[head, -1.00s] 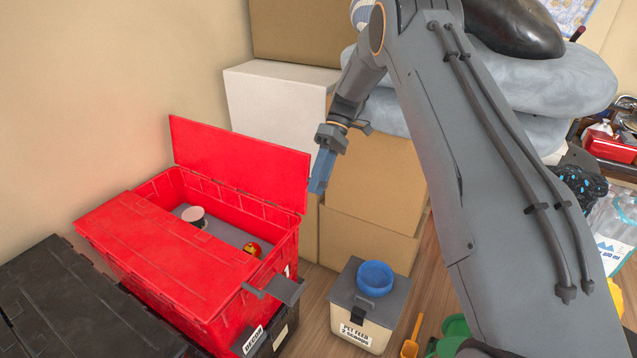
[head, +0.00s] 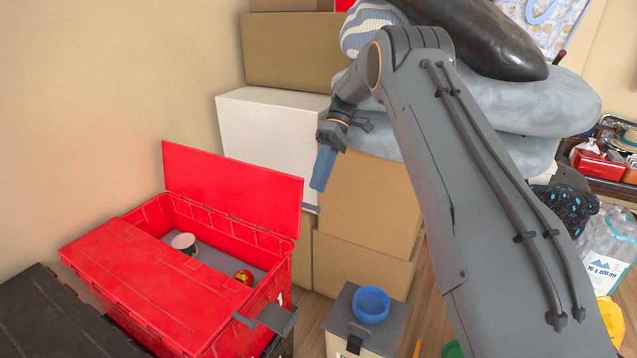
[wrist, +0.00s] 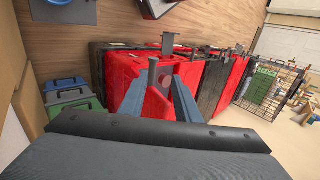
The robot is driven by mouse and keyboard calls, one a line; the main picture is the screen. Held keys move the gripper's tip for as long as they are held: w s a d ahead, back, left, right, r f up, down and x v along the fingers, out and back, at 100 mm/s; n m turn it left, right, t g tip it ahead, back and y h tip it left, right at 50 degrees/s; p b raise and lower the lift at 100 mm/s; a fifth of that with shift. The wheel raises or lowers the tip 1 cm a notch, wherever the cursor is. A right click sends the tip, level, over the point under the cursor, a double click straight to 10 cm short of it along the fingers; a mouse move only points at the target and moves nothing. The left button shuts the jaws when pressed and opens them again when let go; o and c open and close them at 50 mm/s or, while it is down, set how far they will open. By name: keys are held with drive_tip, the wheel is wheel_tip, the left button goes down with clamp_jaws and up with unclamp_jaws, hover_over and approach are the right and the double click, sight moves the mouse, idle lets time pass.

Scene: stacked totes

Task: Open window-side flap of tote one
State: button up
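The red tote (head: 262,306) stands at the lower left of the head view on a dark tote. Its far flap (head: 232,190) stands upright. Its near flap (head: 150,285) lies flat over the front half. Through the open half I see a pale cylinder (head: 184,242) and a small red-yellow ball (head: 243,276). My gripper (head: 320,180) points down, just right of and above the upright flap's right corner, apart from it. In the wrist view, my gripper (wrist: 158,98) has its two blue fingers spread, with red surfaces beyond them. Which flap faces a window cannot be told.
A black tote (head: 55,320) sits at the left front. A white box (head: 270,130) and cardboard boxes (head: 370,205) stand behind the gripper. A bin with a blue bowl (head: 370,305) is right of the red tote. Grey cushions (head: 520,100) are piled at the right.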

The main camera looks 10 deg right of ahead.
drive_tip(key=c, duration=0.4)
drive_tip(key=shift+s+d+f+m+y, duration=0.2)
drive_tip(key=shift+s+m+y, duration=0.1)
drive_tip(key=shift+s, duration=0.1)
clamp_jaws()
drive_tip(key=s+d+f+m+t+y+p, duration=0.2)
drive_tip(key=d+f+m+t+y, duration=0.5)
drive_tip(key=d+m+t+y, duration=0.6)
drive_tip(key=a+m+h+p, duration=0.1)
drive_tip(key=a+h+p, duration=0.1)
drive_tip(key=a, duration=1)
drive_tip(key=shift+w+a+r+m+t, duration=0.2)
drive_tip(key=shift+w+a+m+t, duration=0.15)
drive_tip(key=shift+w+m+t, duration=0.05)
